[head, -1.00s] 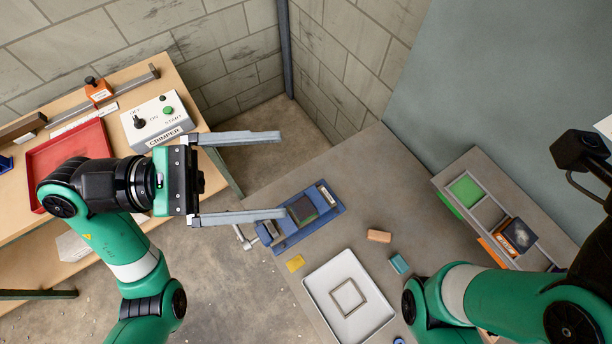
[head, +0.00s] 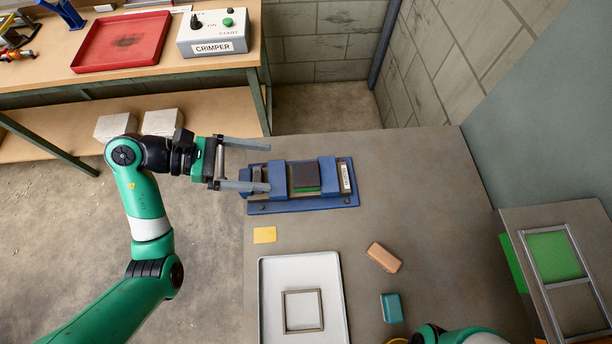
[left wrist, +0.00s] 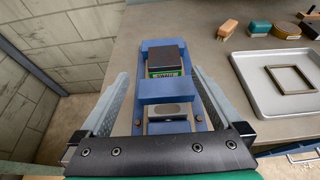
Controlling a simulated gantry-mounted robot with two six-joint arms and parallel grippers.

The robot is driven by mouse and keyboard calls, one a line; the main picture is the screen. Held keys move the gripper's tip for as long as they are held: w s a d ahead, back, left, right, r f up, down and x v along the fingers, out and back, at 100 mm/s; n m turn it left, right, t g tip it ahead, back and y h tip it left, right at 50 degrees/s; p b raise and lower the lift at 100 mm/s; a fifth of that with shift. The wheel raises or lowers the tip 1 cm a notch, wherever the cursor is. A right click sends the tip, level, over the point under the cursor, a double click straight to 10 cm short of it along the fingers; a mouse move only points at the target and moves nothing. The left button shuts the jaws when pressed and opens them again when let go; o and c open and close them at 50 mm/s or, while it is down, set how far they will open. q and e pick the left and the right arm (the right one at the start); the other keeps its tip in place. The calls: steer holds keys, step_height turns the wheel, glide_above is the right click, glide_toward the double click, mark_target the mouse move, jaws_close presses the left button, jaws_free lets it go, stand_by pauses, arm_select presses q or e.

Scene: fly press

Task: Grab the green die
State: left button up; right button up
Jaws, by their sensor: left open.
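A dark-topped block with a green side, which looks like the green die (head: 307,188), sits in a blue fixture (head: 300,204) on the grey table. In the left wrist view the die (left wrist: 166,68) shows a green labelled face behind a blue crossbar. My left gripper (head: 270,166) is open and empty at the left end of the fixture, its fingers pointing toward the die and apart from it. In the left wrist view the fingers (left wrist: 161,74) spread to either side of the fixture. My right gripper is out of view; part of my right arm shows at the bottom.
A white tray (head: 334,270) holds a square metal frame (head: 302,291). A yellow note (head: 264,235), a tan block (head: 384,257) and a teal block (head: 391,308) lie nearby. A grey rack (head: 515,222) with a green panel stands at right. The crimper box (head: 212,34) is on the back bench.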

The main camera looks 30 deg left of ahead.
mark_target(307, 174)
arm_select(q)
steer(key=x, duration=0.4)
steer(key=shift+d+b, duration=0.1)
steer(key=shift+b, duration=0.2)
steer(key=x, duration=0.2)
steer(key=b+x, duration=0.1)
steer(key=x, duration=0.1)
steer(key=shift+s+d+f+b, duration=0.2)
steer(key=shift+d+f+b, duration=0.05)
steer(key=shift+d+b, duration=0.1)
steer(key=shift+w+d, duration=0.2)
steer(key=shift+d, duration=0.05)
steer(key=shift+r, duration=0.1)
jaws_close()
